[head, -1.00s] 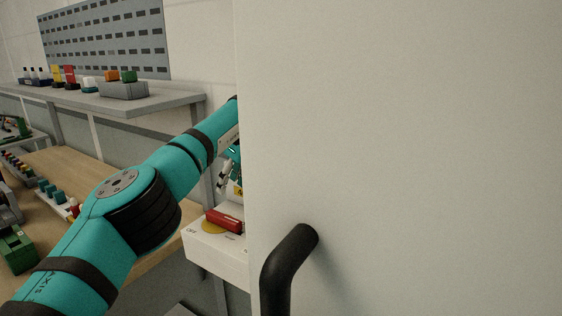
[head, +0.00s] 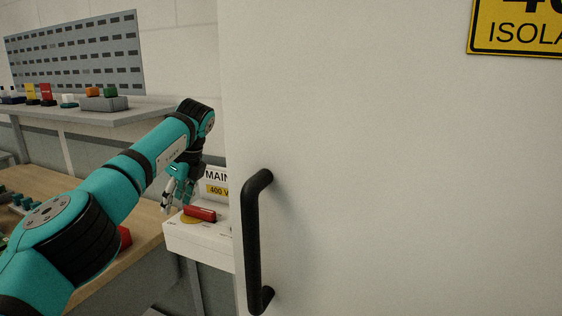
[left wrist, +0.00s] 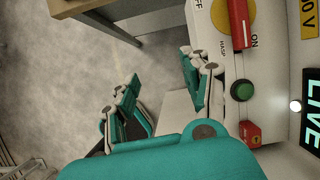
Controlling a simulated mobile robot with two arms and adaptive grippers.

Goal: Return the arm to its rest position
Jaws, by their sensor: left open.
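My left arm (head: 120,180) comes in from the left, teal with black bands, and bends down at the wrist. My left gripper (head: 178,197) is open and empty, beside the left edge of a white switch box (head: 195,238). In the left wrist view its two fingers stand apart, with the gap (left wrist: 157,75) over grey floor. The box carries a red handle (head: 201,213) on a yellow disc, also seen in the left wrist view (left wrist: 239,22) with its lower end near the ON mark. My right gripper is not in view.
A large white cabinet panel with a black handle (head: 252,240) fills the right side. A green button (left wrist: 242,90), a red padlock-like tag (left wrist: 250,133) and a LIVE sign (left wrist: 312,125) are close to the gripper. A wooden bench (head: 145,228) and a grey shelf (head: 110,115) are at left.

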